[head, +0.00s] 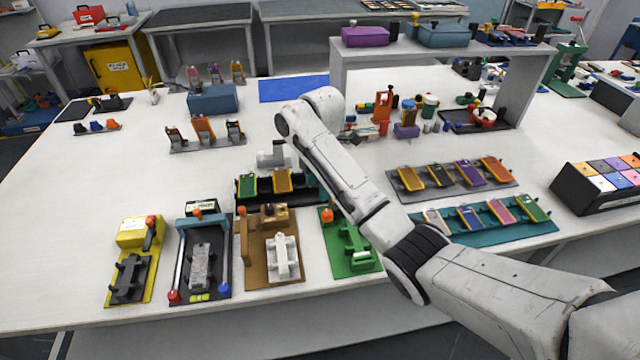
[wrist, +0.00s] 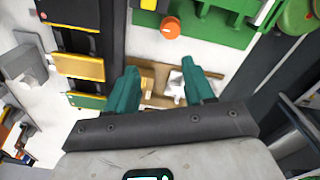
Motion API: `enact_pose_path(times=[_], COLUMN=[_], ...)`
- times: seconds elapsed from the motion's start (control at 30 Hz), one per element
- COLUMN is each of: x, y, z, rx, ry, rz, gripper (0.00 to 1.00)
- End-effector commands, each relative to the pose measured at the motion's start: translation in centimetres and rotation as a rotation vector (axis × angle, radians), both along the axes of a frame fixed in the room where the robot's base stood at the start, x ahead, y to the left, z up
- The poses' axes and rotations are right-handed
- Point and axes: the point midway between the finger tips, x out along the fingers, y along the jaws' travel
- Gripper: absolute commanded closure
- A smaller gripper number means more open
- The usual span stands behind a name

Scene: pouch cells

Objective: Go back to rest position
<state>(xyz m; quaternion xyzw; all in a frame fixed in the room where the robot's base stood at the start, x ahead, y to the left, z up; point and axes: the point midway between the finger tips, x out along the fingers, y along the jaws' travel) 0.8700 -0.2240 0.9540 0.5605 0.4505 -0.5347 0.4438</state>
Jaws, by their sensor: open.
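My gripper (wrist: 160,70) has two teal fingers, spread apart with nothing between them in the wrist view. Beyond the gap lies the brown fixture (wrist: 152,98) with a white part (wrist: 176,82). In the head view my arm bends over the middle of the table, and its pale wrist end hangs above the black rack; the fingers cannot be made out there. The black rack (wrist: 110,25) holds yellow and green cells, left of the fingers in the wrist view. The green fixture (wrist: 232,30) with an orange knob (wrist: 170,27) is above them.
In the head view, the yellow (head: 128,232), grey-blue (head: 203,215), brown (head: 247,262) and green (head: 338,262) fixtures line the front edge. Cell racks (head: 405,192) lie to the right of my arm. A raised shelf (head: 440,55) stands behind.

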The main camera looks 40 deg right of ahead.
Motion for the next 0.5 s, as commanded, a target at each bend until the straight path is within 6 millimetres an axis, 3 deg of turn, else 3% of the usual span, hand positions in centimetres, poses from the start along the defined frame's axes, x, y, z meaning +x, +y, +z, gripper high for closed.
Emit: enact_pose_path(times=[0.4,0.5], x=[0.0,-0.3], y=[0.1,2.5], z=[-0.1,-1.3], rx=[0.001,0.022], ry=[0.000,-0.023], rz=[-0.001,-0.045], gripper=[0.47,0.47])
